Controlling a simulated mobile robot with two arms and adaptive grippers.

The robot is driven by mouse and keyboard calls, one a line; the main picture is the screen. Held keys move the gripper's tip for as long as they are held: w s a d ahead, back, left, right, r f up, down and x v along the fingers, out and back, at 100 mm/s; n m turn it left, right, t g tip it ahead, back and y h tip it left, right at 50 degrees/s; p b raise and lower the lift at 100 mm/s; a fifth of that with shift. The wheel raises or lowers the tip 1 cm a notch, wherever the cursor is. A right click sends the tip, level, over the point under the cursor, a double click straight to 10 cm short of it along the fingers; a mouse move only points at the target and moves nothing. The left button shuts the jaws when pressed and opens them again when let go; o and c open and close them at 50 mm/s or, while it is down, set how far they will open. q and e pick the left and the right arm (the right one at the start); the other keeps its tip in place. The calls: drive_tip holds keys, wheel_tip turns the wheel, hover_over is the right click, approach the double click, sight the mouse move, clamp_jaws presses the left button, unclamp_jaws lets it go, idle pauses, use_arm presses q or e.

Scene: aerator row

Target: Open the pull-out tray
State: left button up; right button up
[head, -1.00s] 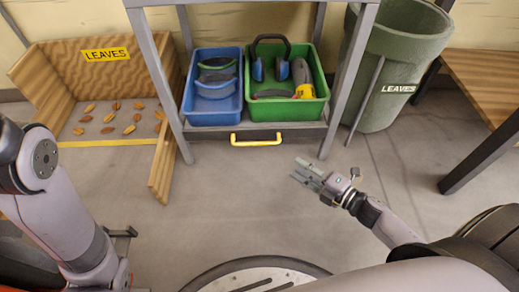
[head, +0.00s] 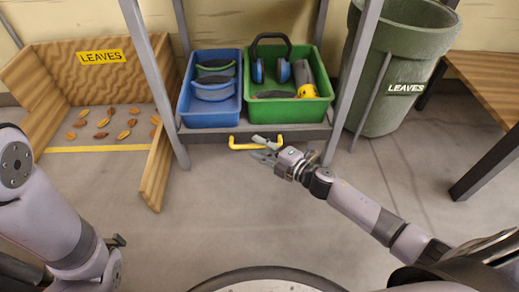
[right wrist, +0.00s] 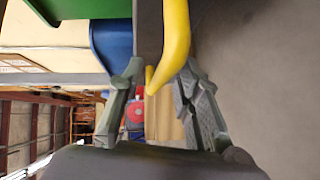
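The pull-out tray (head: 209,136) is a grey shelf front under two bins, with a yellow bar handle (head: 236,145). It looks pushed in between the frame's legs. My right gripper (head: 264,150) is at the handle and covers its right part. In the right wrist view the fingers (right wrist: 160,88) are spread, with the yellow handle (right wrist: 176,35) reaching between them; a gap shows beside it. I cannot tell whether a finger touches it. Of my left gripper (head: 117,241), only a small dark part shows at lower left, beside my left arm.
The tray bears a blue bin (head: 208,113) and a green bin (head: 290,111) with ear defenders (head: 284,70). A wooden leaf box (head: 155,170) stands left; a green leaf barrel (head: 400,60) and a bench (head: 485,75) stand right. The floor in front is clear.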

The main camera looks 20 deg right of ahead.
drive_tip(key=shift+w+a, duration=0.1)
drive_tip(key=shift+w, duration=0.15)
drive_tip(key=shift+c, duration=0.2)
clamp_jaws()
idle(0.6)
